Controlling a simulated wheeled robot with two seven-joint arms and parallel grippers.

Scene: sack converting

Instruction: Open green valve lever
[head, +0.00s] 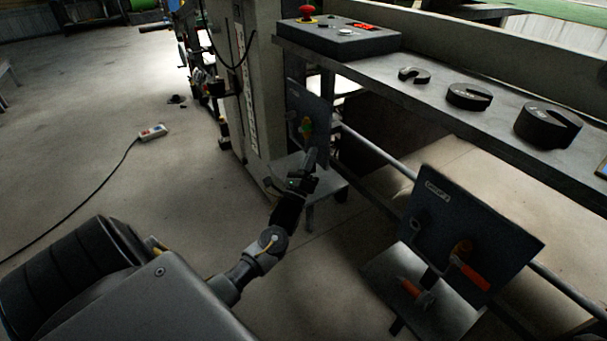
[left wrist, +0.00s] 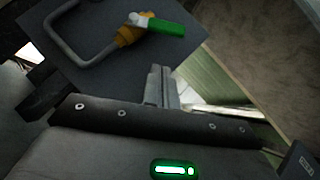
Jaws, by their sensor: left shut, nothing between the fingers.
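The green valve lever (head: 307,126) is on a dark upright panel (head: 318,104) in the middle of the head view. In the left wrist view the green lever (left wrist: 166,27) sticks out to the right from an orange-yellow valve body (left wrist: 128,36), beside a bent grey pipe (left wrist: 64,44). My left gripper (head: 312,156) is just below the lever in the head view. Its fingers (left wrist: 158,72) are together and empty in the left wrist view, with a visible gap between their tips and the lever. My right gripper is not in view.
A second panel (head: 440,215) with an orange-red lever (head: 468,272) stands at the lower right. A bench (head: 440,100) above holds a control box (head: 335,38) and several slotted black weights (head: 548,124). A cable with a socket block (head: 153,132) lies on the open floor at left.

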